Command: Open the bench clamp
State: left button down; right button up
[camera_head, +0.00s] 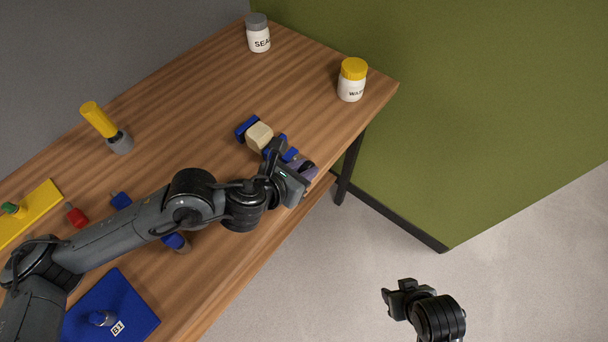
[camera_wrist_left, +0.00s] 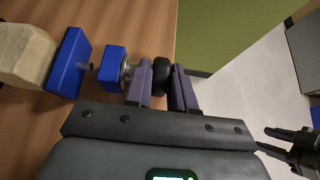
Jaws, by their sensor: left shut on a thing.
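The bench clamp (camera_head: 246,127) is blue and sits near the right front edge of the bench, partly hidden by my left gripper. A cream block (camera_head: 259,136) lies between its jaws. In the left wrist view the block (camera_wrist_left: 25,52) appears to touch the near blue jaw (camera_wrist_left: 68,62), with a screw and a second blue piece (camera_wrist_left: 115,70) beside it. My left gripper (camera_head: 303,167) has its purple fingers on either side of the clamp's black knob (camera_wrist_left: 161,76) and is shut on it. My right gripper (camera_head: 394,296) hangs over the floor, away from the bench; its finger opening is unclear.
A yellow-capped jar (camera_head: 352,80) and a grey-capped jar (camera_head: 258,34) stand at the back. A yellow-handled tool (camera_head: 100,121), a yellow mat (camera_head: 40,207), a red item (camera_head: 75,215) and a blue mat (camera_head: 138,303) are to the left. The bench behind the clamp is clear.

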pick_arm(q)
jog(key=shift+r, duration=0.1)
dwell(0.4)
jog(key=c, duration=1)
grip_release()
jog(key=shift+c, duration=0.2)
jog(key=p+v, duration=0.2)
jog(key=v, duration=0.8)
jog(key=shift+s+a+r, duration=0.1)
jog(key=shift+s+a, duration=0.2)
jog(key=shift+s, duration=0.05)
